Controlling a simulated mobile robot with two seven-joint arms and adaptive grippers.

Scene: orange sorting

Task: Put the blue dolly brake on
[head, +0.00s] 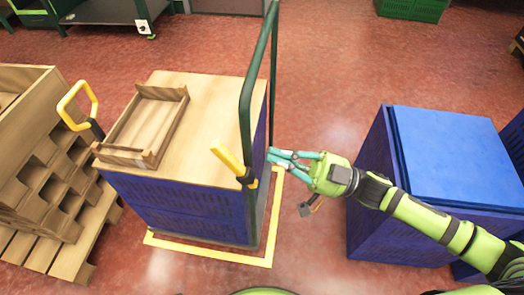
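The dolly (190,213) carries blue slatted crates with a light wooden board on top, and has a tall green tube handle (247,105) at its right side. A yellow lever (228,159) with a black end is beside the handle's near post, angled down to the right; I take it for the brake lever. My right gripper (271,155) has teal fingers pointing left, just right of that post and the lever's black end, apparently apart from the lever. Its fingertips lie close together, and whether they are open is unclear. My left gripper is not in view.
A shallow wooden tray (148,123) lies on the board. A yellow loop handle (74,104) and wooden pallets (62,215) stand at left. Yellow tape (205,252) outlines the dolly's floor spot. Another blue crate stack (455,155) stands at right, under my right arm.

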